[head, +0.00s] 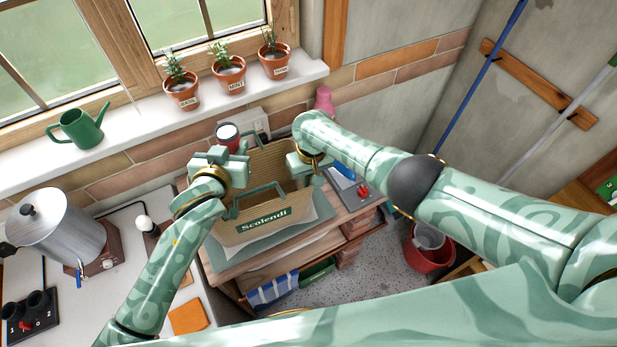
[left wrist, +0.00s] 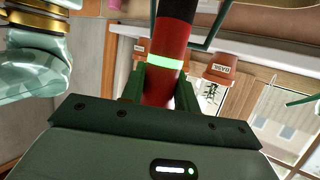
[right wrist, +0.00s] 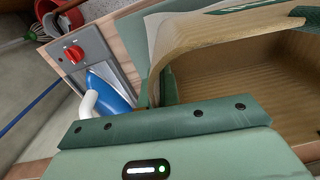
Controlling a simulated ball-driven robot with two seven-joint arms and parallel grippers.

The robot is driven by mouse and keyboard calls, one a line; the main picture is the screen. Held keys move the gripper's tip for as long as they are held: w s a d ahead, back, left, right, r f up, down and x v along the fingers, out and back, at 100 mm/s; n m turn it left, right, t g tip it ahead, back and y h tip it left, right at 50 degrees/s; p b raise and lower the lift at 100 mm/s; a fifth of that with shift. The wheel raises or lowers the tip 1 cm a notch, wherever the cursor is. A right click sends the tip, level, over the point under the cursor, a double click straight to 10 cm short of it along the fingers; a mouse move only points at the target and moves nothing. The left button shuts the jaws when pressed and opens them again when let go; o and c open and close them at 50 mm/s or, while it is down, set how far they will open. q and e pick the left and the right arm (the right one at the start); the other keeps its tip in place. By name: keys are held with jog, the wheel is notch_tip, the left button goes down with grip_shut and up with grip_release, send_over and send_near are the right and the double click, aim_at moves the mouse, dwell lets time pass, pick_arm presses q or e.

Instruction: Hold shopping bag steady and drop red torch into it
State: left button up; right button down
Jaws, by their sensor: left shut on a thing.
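The tan paper shopping bag (head: 290,172) stands open on a small wooden bench, with a green "Scolendi" label and green handles. My left gripper (head: 231,153) is shut on the red torch (head: 232,144), which shows a glowing green band in the left wrist view (left wrist: 172,75). It holds the torch upright, pale end up, by the bag's back left side; I cannot tell whether it is over the opening. My right gripper (head: 308,168) is at the bag's right rim. In the right wrist view its close-set fingers meet the bag's side wall (right wrist: 190,45).
A grey panel with a red knob (head: 363,190) lies right of the bag. Potted herbs (head: 229,77) and a green watering can (head: 80,128) stand on the sill behind. A metal pot (head: 55,230) is at left, and a red bucket (head: 428,254) stands on the floor.

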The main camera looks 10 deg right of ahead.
pick_arm(q)
jog(key=shift+f, duration=0.15)
jog(key=o, duration=1.2)
jog(key=v, duration=1.2)
